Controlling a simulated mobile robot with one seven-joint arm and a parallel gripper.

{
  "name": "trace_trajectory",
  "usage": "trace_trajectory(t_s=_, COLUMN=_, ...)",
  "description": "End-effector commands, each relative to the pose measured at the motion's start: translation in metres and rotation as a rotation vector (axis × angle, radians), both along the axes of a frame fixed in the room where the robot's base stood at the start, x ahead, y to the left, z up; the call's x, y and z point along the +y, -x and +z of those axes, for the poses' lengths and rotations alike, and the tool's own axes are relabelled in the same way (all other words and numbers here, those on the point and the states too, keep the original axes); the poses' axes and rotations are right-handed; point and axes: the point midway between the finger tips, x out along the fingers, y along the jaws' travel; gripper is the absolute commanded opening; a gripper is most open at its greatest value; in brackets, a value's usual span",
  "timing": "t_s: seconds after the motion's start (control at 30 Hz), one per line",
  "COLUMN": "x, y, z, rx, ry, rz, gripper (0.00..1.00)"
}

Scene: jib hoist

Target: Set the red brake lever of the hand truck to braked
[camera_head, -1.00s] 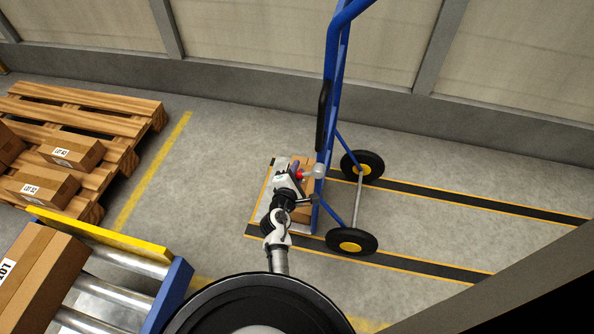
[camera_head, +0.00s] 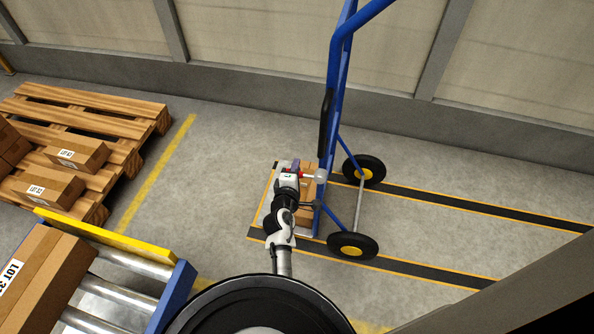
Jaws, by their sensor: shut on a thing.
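The blue hand truck (camera_head: 332,130) stands upright right of centre, with two black wheels with yellow hubs (camera_head: 352,246) on its right side. Its red brake lever (camera_head: 307,176) shows as a small red piece low on the frame, beside a grey mount (camera_head: 320,175). My gripper (camera_head: 297,173) is at the lever and shut on it; the fingers are small and partly hidden by my wrist. A cardboard box (camera_head: 307,208) sits on the truck's toe plate, partly behind my arm.
A wooden pallet (camera_head: 95,107) with several boxes lies at the left. A roller conveyor (camera_head: 120,290) with a yellow edge and a box is at the lower left. A wall (camera_head: 250,90) runs behind the truck. Floor between pallet and truck is clear.

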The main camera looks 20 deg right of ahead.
Motion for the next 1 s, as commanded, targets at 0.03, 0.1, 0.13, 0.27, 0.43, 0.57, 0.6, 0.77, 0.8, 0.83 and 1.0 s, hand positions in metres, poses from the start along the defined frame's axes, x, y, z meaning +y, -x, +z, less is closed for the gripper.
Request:
trace_trajectory(t_s=0.03, x=0.0001, y=-0.0007, z=0.0041, rx=-0.016, ry=-0.020, rz=0.000, gripper=0.00)
trace_trajectory(t_s=0.1, x=0.0004, y=-0.0009, z=0.0062, rx=-0.033, ry=-0.046, rz=0.000, gripper=0.00)
trace_trajectory(t_s=0.13, x=0.0005, y=-0.0009, z=0.0070, rx=-0.039, ry=-0.055, rz=0.000, gripper=0.00)
trace_trajectory(t_s=0.27, x=0.0007, y=-0.0012, z=0.0095, rx=-0.060, ry=-0.084, rz=0.001, gripper=0.00)
trace_trajectory(t_s=0.43, x=0.0008, y=-0.0013, z=0.0108, rx=-0.071, ry=-0.101, rz=0.001, gripper=0.00)
trace_trajectory(t_s=0.57, x=0.0007, y=-0.0014, z=0.0110, rx=-0.074, ry=-0.103, rz=0.001, gripper=0.00)
trace_trajectory(t_s=0.6, x=0.0008, y=-0.0015, z=0.0111, rx=-0.074, ry=-0.103, rz=0.001, gripper=0.00)
trace_trajectory(t_s=0.77, x=0.0008, y=-0.0016, z=0.0114, rx=-0.074, ry=-0.103, rz=0.001, gripper=0.00)
trace_trajectory(t_s=0.8, x=0.0008, y=-0.0016, z=0.0115, rx=-0.074, ry=-0.103, rz=0.001, gripper=0.26)
trace_trajectory(t_s=0.83, x=0.0008, y=-0.0017, z=0.0114, rx=-0.074, ry=-0.103, rz=0.001, gripper=0.29)
trace_trajectory(t_s=1.0, x=0.0007, y=-0.0012, z=0.0107, rx=-0.072, ry=-0.102, rz=0.001, gripper=0.43)
